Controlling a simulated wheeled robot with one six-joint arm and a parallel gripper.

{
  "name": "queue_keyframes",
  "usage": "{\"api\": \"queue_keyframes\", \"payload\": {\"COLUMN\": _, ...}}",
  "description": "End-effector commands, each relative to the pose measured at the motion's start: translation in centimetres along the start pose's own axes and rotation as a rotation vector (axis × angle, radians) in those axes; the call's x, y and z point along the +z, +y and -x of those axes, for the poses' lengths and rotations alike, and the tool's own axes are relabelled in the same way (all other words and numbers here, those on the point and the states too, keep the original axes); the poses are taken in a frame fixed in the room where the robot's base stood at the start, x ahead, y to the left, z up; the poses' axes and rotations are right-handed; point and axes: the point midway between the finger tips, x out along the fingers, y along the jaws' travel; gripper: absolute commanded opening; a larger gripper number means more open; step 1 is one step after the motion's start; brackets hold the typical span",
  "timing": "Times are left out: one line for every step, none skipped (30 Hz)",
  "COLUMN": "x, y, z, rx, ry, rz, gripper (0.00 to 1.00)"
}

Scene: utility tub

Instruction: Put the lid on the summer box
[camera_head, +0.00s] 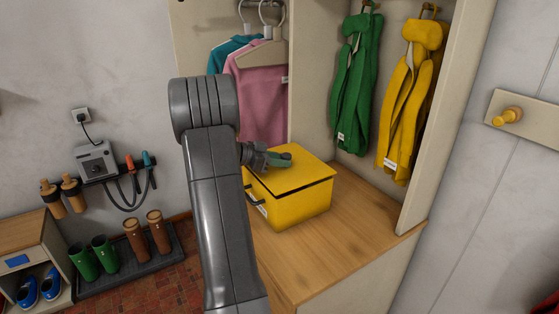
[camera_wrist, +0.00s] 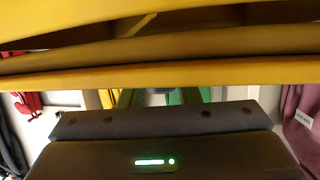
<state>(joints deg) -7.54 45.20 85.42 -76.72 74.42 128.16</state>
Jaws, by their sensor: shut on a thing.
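The yellow summer box (camera_head: 302,208) stands on the wooden bench top, with a dark handle and a white label on its left face. Its yellow lid (camera_head: 308,174) lies over the box opening, roughly lined up with it. A thin dark line shows between lid and box; I cannot tell whether the lid is fully seated. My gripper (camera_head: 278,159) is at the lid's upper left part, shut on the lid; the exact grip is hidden. In the wrist view, yellow lid surfaces (camera_wrist: 160,76) fill the top, close to the camera.
The wooden bench (camera_head: 350,235) is clear to the right and front of the box. Green (camera_head: 355,85) and yellow (camera_head: 410,95) garments hang behind it. A pink garment (camera_head: 262,95) hangs just behind my gripper. A side panel (camera_head: 440,120) bounds the right.

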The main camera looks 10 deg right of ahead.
Motion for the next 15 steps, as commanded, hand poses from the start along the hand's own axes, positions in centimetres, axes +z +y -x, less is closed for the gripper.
{"api": "queue_keyframes", "payload": {"x": 0.21, "y": -0.01, "z": -0.07, "rx": 0.000, "ry": 0.000, "rz": -0.001, "gripper": 0.05}}
{"api": "queue_keyframes", "payload": {"x": 0.25, "y": -0.01, "z": -0.08, "rx": 0.000, "ry": 0.000, "rz": -0.001, "gripper": 0.05}}
{"api": "queue_keyframes", "payload": {"x": 0.29, "y": -0.02, "z": -0.09, "rx": 0.000, "ry": 0.000, "rz": -0.001, "gripper": 0.05}}
{"api": "queue_keyframes", "payload": {"x": 0.33, "y": -0.02, "z": -0.10, "rx": 0.000, "ry": 0.000, "rz": -0.001, "gripper": 0.05}}
{"api": "queue_keyframes", "payload": {"x": 0.36, "y": -0.02, "z": -0.11, "rx": 0.000, "ry": 0.000, "rz": -0.001, "gripper": 0.05}}
{"api": "queue_keyframes", "payload": {"x": 0.40, "y": -0.02, "z": -0.13, "rx": 0.000, "ry": 0.000, "rz": -0.001, "gripper": 0.05}}
{"api": "queue_keyframes", "payload": {"x": 0.44, "y": -0.02, "z": -0.14, "rx": -0.001, "ry": 0.000, "rz": 0.000, "gripper": 0.05}}
{"api": "queue_keyframes", "payload": {"x": 0.47, "y": -0.02, "z": -0.15, "rx": -0.001, "ry": 0.000, "rz": 0.000, "gripper": 0.05}}
{"api": "queue_keyframes", "payload": {"x": 0.51, "y": -0.02, "z": -0.17, "rx": -0.001, "ry": 0.000, "rz": 0.000, "gripper": 0.05}}
{"api": "queue_keyframes", "payload": {"x": 0.54, "y": -0.02, "z": -0.18, "rx": -0.001, "ry": 0.000, "rz": 0.000, "gripper": 0.05}}
{"api": "queue_keyframes", "payload": {"x": 0.58, "y": -0.02, "z": -0.19, "rx": -0.001, "ry": 0.000, "rz": 0.000, "gripper": 0.05}}
{"api": "queue_keyframes", "payload": {"x": 0.62, "y": -0.02, "z": -0.21, "rx": -0.001, "ry": 0.000, "rz": -0.001, "gripper": 0.05}}
{"api": "queue_keyframes", "payload": {"x": 0.65, "y": -0.02, "z": -0.22, "rx": -0.001, "ry": 0.000, "rz": -0.001, "gripper": 0.05}}
{"api": "queue_keyframes", "payload": {"x": 0.68, "y": -0.02, "z": -0.23, "rx": -0.001, "ry": 0.000, "rz": -0.001, "gripper": 0.05}}
{"api": "queue_keyframes", "payload": {"x": 0.73, "y": -0.02, "z": -0.24, "rx": -0.001, "ry": 0.000, "rz": -0.001, "gripper": 0.05}}
